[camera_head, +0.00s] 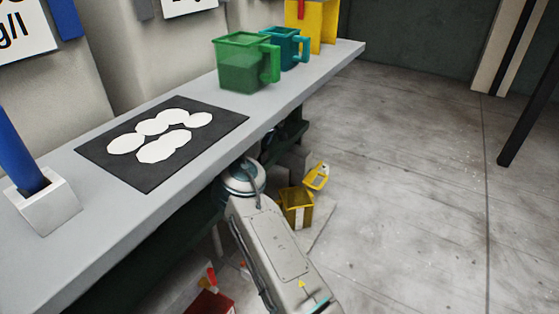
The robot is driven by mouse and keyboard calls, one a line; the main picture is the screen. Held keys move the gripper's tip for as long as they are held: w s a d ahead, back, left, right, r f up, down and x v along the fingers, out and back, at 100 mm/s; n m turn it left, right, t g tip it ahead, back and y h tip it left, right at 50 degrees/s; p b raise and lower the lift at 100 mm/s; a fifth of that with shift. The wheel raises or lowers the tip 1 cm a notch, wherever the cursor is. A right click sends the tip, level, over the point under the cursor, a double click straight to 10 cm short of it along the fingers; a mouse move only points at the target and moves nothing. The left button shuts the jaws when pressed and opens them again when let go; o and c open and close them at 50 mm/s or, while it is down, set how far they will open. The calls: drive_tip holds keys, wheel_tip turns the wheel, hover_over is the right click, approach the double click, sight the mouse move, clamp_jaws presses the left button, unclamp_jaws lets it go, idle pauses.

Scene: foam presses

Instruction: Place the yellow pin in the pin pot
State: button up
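No yellow pin can be made out for certain in the head view. I cannot tell which container is the pin pot. A yellow open container (296,208) with a pale label sits low beside the bench, with its yellow lid (316,176) tilted up. My arm shows at the lower middle, reaching up to the bench's front edge. My gripper is not visible, so its fingers and anything in them cannot be seen.
The grey bench (290,105) runs diagonally. On it are a blue rod (14,145) in a metal holder (45,207), a black mat (100,150) with several white discs, a green jug (243,65), a teal jug (287,47) and a yellow stand (322,22). Open floor lies right.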

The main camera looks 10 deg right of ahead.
drive_tip(key=s+d+b, duration=0.3)
drive_tip(key=s+b, duration=0.5)
drive_tip(key=s, duration=0.1)
drive_tip(key=shift+d, duration=0.4)
drive_tip(key=shift+o, duration=0.2)
drive_tip(key=shift+s+r, duration=0.15)
idle(0.7)
